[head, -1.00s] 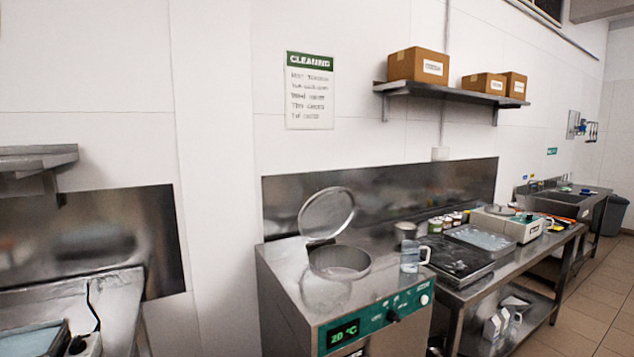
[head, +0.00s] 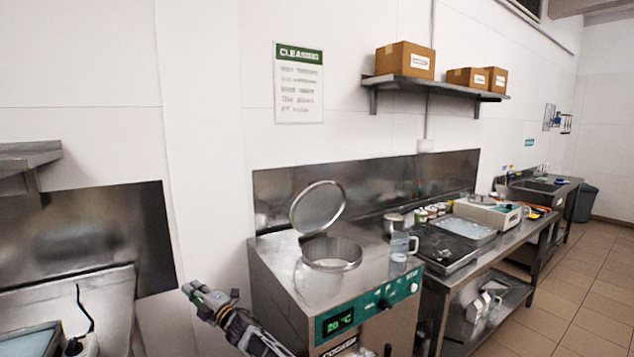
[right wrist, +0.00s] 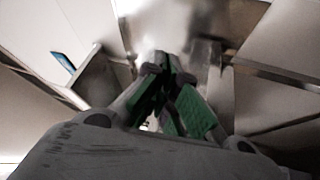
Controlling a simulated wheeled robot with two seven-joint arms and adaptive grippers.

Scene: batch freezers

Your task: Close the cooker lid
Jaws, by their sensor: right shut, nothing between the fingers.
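The cooker (head: 275,265) is a steel box with a green control panel and a display reading 20 °C. Its round lid (head: 318,207) stands open, tilted up at the back of the round pot opening (head: 331,254). My right gripper (head: 190,289) is low in front of the cooker's left side, apart from it and well below the lid. It is shut and empty. In the right wrist view its green-padded fingers (right wrist: 165,85) are close together, and the background is blurred. My left gripper does not show.
A clear jug (head: 400,246) stands on the cooker top, right of the opening. A steel bench (head: 470,265) with trays and jars adjoins on the right. A shelf with boxes (head: 405,60) hangs above. Another steel worktop (head: 110,310) is at the left.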

